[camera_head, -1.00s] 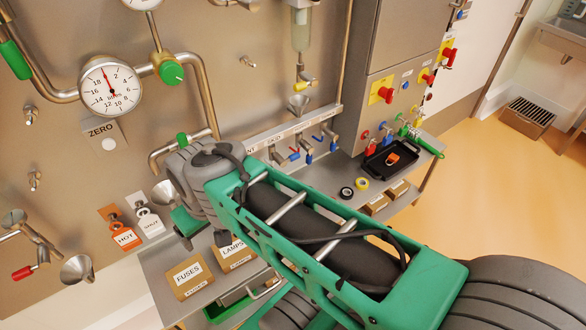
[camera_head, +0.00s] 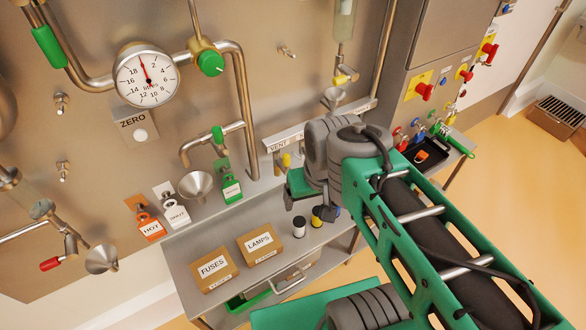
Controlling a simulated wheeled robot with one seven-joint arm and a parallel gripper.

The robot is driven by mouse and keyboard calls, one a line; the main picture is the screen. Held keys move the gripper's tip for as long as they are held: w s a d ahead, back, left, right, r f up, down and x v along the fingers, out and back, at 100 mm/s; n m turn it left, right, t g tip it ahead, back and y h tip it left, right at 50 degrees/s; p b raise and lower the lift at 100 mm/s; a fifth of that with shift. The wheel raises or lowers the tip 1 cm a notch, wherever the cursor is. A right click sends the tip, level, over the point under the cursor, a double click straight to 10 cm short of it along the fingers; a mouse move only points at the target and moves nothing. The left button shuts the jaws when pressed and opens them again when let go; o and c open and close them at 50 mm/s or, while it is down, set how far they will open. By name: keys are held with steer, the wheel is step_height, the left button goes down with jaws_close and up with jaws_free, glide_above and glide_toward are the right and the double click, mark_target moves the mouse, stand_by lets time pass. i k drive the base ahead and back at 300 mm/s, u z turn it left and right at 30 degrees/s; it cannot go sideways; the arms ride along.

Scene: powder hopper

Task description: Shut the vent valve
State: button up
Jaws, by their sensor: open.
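The label strip reading VENT (camera_head: 278,146) runs along the panel's lower edge, its right part hidden by my arm. Below the label a small metal valve with a yellow handle (camera_head: 287,160) shows just left of my wrist. Whether that handle stands open or shut is too small to tell. My gripper (camera_head: 309,206), with a green body and dark fingers, is open and points down over the shelf. It is in front of and below the valve in the picture, with no contact visible. My wrist hides the valves further right.
On the shelf are boxes marked FUSES (camera_head: 213,268) and LAMPS (camera_head: 260,244), a white-topped canister (camera_head: 299,227) and a yellow-topped canister (camera_head: 317,216). A funnel (camera_head: 195,184) and a green tag (camera_head: 231,190) are left of my gripper. A black tray (camera_head: 430,154) lies right.

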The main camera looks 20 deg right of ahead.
mark_target(284, 161)
steer(key=u, duration=2.65)
steer(key=k, duration=0.6)
steer(key=z, duration=0.95)
